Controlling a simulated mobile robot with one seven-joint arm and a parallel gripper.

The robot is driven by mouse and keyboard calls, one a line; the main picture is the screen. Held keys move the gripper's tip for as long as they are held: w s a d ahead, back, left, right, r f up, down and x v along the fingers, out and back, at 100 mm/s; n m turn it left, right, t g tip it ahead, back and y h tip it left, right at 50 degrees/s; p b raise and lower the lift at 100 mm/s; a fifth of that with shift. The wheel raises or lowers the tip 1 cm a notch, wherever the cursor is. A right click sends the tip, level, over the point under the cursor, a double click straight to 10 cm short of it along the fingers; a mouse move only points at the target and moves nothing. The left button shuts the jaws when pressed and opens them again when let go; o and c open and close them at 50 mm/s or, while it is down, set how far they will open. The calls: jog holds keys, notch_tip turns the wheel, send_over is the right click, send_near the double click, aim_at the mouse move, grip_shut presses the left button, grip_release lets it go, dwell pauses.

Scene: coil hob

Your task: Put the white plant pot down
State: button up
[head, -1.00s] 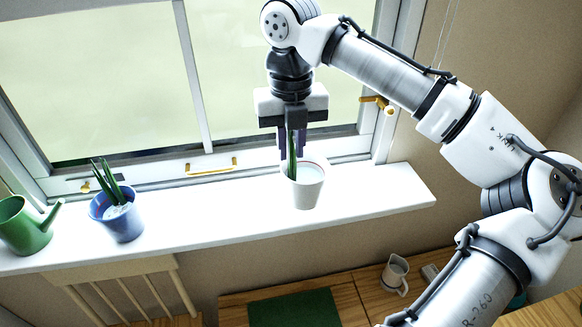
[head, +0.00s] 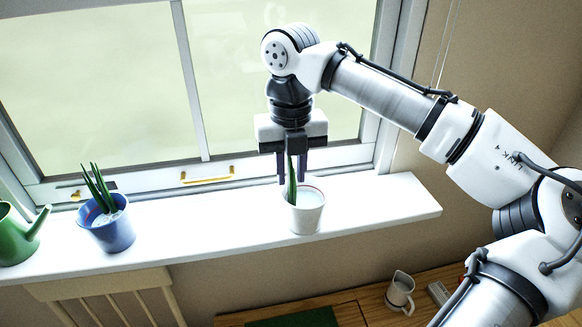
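The white plant pot (head: 306,214) is upright, with a thin dark rim line and green leaves (head: 292,184) at its left side. In the picture its base overlaps the front edge of the white window sill (head: 228,223); I cannot tell whether it touches the sill. My gripper (head: 292,180) points straight down from above, its dark fingers reaching to the pot's far and left rim. The pot moves along with it, so it appears shut on the pot. The fingertips are partly hidden behind the pot and leaves.
A blue pot with a plant (head: 108,232) and a green watering can (head: 18,238) stand on the sill at left. The sill is clear between the pots and at right. Below are a jug (head: 400,291) and a green mat (head: 295,318) on a wooden surface.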

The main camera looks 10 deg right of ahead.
jog(key=o, duration=0.3)
notch_tip(320, 180, up, 12)
jog(key=shift+r, duration=0.25)
dwell(0.3)
